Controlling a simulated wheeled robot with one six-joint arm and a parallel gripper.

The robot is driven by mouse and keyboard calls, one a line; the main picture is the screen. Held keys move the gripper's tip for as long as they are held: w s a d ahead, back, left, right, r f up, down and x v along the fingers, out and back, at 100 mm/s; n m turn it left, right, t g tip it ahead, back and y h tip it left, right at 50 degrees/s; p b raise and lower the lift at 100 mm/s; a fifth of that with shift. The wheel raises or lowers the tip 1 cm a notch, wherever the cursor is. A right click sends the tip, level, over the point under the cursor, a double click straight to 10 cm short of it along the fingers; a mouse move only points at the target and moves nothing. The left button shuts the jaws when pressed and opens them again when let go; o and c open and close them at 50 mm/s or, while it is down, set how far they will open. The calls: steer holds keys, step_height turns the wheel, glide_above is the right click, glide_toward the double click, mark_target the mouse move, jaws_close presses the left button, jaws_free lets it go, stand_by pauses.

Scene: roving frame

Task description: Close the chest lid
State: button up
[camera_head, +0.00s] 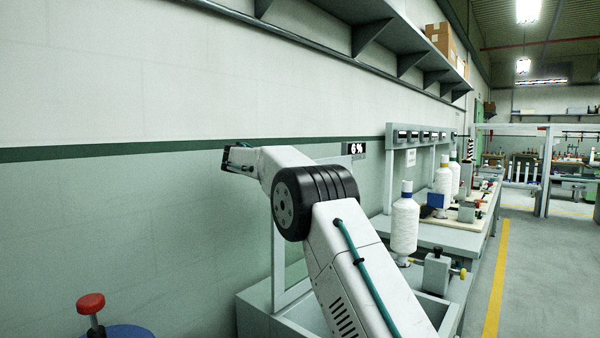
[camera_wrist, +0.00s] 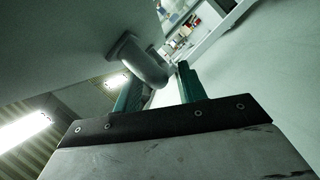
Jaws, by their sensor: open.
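A pale grey open-topped box, seemingly the chest (camera_head: 252,312), stands at the lower middle of the head view, partly hidden by my arm. A pale upright piece (camera_head: 279,262) rises at its back left; it looks like part of the raised lid, but my arm hides much of it. In the wrist view a rounded grey handle (camera_wrist: 143,62) stands out from a flat grey panel (camera_wrist: 60,35). My gripper (camera_wrist: 158,82) is open, its green fingers spread near the handle; I cannot tell whether they touch it. In the head view my gripper's dark end (camera_head: 230,158) is near the wall.
A workbench (camera_head: 440,238) with white thread cones (camera_head: 404,225) runs along the wall to the right. A shelf (camera_head: 350,25) hangs above. A red knob (camera_head: 90,304) on a blue round thing shows at the lower left. The floor beyond the yellow line (camera_head: 495,275) is clear.

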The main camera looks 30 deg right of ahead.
steer(key=shift+x, duration=1)
jaws_close()
